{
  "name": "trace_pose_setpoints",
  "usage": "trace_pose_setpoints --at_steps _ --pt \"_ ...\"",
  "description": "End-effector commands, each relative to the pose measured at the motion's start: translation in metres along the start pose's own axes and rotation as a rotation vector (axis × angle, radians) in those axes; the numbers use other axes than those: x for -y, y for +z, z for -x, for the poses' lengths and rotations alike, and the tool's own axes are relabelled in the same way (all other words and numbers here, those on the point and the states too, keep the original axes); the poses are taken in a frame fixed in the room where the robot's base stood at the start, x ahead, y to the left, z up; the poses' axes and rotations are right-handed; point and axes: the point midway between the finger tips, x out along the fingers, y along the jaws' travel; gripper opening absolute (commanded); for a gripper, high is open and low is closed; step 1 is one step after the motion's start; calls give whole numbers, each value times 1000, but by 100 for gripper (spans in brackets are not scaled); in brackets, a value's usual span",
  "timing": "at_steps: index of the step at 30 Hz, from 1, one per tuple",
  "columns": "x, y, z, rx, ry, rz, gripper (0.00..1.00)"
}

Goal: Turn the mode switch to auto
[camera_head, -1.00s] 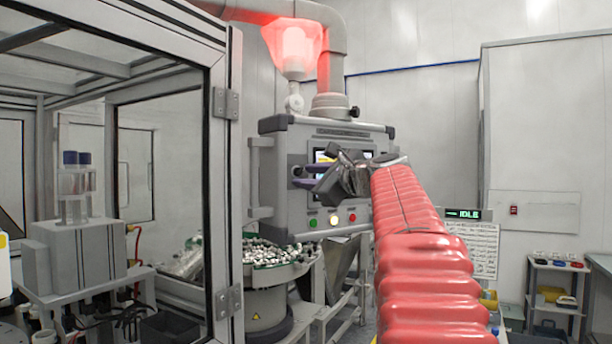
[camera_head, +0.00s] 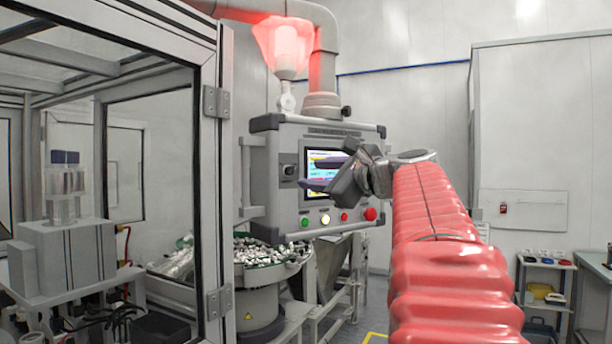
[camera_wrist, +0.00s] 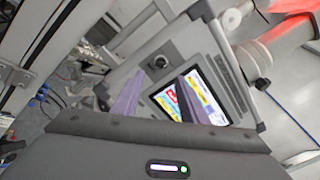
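The grey control panel (camera_head: 260,150) hangs from a pipe in the head view. A small dark knob, which looks like the mode switch (camera_head: 289,171), sits on its face left of the lit screen (camera_head: 315,168). Its setting is too small to read. My gripper (camera_head: 317,173) is in front of the screen, to the right of the knob, with its purple fingers apart and nothing between them. In the wrist view the open fingers (camera_wrist: 164,76) point at the panel face (camera_wrist: 190,45). The knob (camera_wrist: 160,62) shows just beyond the fingertips, apart from them.
A framed glass enclosure (camera_head: 208,250) stands close on the left. A parts bowl (camera_head: 265,272) is below.

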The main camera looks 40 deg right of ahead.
Motion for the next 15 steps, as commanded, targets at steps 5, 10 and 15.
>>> trace_pose_setpoints --at_steps 5,10,15 --pt "1 -1 30 -3 -3 -1 39" --pt "1 -2 53 -4 -3 0 39" --pt "0 -2 66 -3 -2 -1 39"
